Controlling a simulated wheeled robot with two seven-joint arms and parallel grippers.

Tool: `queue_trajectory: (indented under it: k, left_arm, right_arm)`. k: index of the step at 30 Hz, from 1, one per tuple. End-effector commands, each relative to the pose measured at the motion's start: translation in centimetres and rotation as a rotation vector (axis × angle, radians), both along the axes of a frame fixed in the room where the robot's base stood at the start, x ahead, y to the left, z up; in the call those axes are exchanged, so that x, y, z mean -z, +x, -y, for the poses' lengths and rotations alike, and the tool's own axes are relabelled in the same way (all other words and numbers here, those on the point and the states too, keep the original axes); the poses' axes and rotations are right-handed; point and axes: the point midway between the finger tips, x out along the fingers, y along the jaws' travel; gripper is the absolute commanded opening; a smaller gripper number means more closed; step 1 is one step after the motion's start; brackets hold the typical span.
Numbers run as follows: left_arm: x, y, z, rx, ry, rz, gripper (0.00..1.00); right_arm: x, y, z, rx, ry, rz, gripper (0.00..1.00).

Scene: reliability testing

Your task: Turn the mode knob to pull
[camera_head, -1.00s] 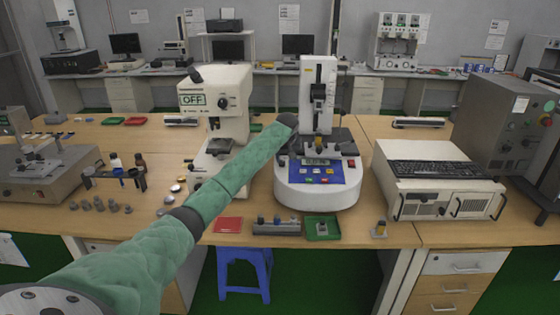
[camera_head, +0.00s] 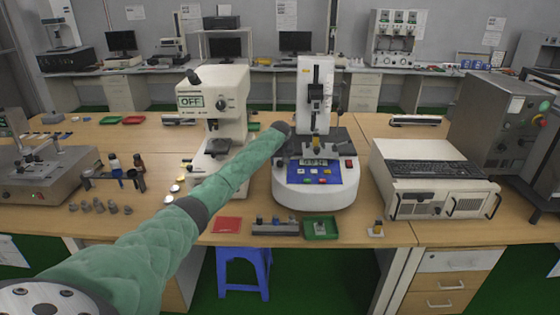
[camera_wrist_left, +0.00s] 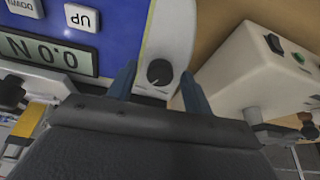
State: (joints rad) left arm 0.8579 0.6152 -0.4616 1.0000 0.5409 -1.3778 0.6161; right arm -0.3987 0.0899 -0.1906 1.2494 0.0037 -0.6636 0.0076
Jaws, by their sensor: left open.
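The mode knob (camera_wrist_left: 158,72) is a small round black dial with a white pointer mark, on the white casing beside the blue panel of the force tester (camera_head: 314,197). In the left wrist view its pointer slants to the lower left; no mode label is readable. My left gripper (camera_wrist_left: 158,76) is open, its two blue fingers on either side of the knob in the picture. I cannot tell whether they touch it. In the head view my left arm reaches the tester's left side and the knob is hidden. My right gripper is not in view.
The tester's display (camera_wrist_left: 46,52) and UP button (camera_wrist_left: 81,18) appear upside down in the wrist view. A white press marked OFF (camera_head: 215,105) stands left of the tester. A keyboard (camera_head: 437,174) lies on a white unit to the right. Small trays lie at the front edge.

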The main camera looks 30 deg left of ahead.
Motion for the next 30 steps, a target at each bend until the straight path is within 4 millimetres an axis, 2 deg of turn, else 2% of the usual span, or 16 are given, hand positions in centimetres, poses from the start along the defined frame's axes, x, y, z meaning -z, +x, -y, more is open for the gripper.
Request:
queue_trajectory:
  k: [8, 12, 15, 25, 30]
  left_arm:
    - [0.1, 0.0, 0.0, 0.000, 0.000, 0.000, 0.48]
    - [0.1, 0.0, 0.0, 0.000, 0.000, 0.000, 0.21]
    - [0.1, 0.0, 0.0, 0.000, 0.000, 0.000, 0.06]
    - [0.0, 0.0, 0.0, -0.045, -0.013, 0.007, 0.06]
    - [0.0, 0.1, 0.1, -0.133, -0.038, 0.020, 0.06]
  right_arm:
    - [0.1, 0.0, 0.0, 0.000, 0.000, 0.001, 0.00]
    - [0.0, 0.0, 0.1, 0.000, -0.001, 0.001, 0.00]
    - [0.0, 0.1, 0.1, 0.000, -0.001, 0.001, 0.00]
    - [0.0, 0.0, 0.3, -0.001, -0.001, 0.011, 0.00]
    - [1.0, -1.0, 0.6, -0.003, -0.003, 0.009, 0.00]
